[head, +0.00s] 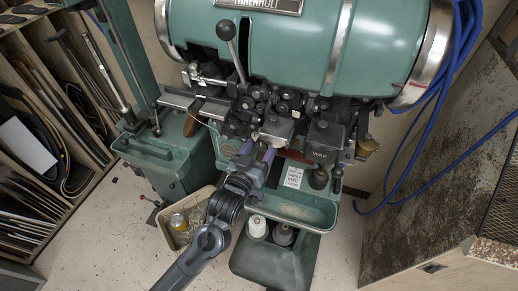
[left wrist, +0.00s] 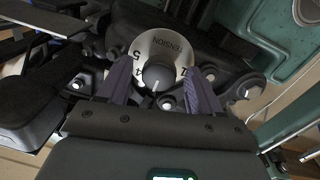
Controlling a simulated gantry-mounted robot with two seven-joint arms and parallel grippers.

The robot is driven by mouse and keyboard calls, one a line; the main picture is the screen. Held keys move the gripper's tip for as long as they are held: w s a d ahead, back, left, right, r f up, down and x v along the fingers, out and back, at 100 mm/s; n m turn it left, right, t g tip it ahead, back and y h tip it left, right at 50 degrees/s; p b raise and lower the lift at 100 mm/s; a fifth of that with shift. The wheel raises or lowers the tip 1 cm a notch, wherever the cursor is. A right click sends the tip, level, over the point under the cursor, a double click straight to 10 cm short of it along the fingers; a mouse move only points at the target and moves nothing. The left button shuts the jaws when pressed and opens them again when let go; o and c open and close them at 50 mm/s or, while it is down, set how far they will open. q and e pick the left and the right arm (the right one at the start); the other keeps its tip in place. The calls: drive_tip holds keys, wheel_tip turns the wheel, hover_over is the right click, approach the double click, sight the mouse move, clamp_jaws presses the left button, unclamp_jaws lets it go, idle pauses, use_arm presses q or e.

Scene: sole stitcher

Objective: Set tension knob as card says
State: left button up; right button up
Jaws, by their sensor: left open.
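The tension knob (left wrist: 158,79) is a dark round knob on a pale dial plate (left wrist: 162,46) marked TENSION, which appears upside down in the left wrist view. A 5, a 4 and what looks like a 1 show; the dial's lower part is hidden. The knob's white mark points down the picture, slightly left. My left gripper (left wrist: 158,70) is open, with one purple finger on each side of the knob; contact is not clear. In the head view my left gripper (head: 258,151) is at the machine's front and hides the knob. A white card (head: 293,177) hangs to its right; its print is too small to read.
The green stitcher (head: 290,45) fills the upper middle, with a ball-topped lever (head: 226,30) and a WAX pot (head: 325,140). Thread cones (head: 257,227) stand below. A bin (head: 188,218) sits at left, and blue hoses (head: 460,50) hang at right.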

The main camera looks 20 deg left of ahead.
use_arm(q)
drive_tip(key=c, duration=1.1)
drive_tip(key=shift+o, duration=0.2)
drive_tip(key=shift+r+p, duration=0.1)
drive_tip(key=shift+p, duration=0.4)
drive_tip(key=m+p, duration=0.6)
drive_tip(key=p, duration=0.2)
drive_tip(key=shift+r, duration=0.2)
drive_tip(key=shift+m+g+p, duration=0.3)
drive_tip(key=shift+m+p, duration=0.5)
drive_tip(key=shift+p, duration=0.45)
drive_tip(key=shift+f+m+p, duration=0.2)
drive_tip(key=shift+m+p, duration=0.25)
drive_tip(key=shift+m, duration=0.15)
drive_tip(key=o, duration=1.1)
drive_tip(key=shift+c, duration=0.2)
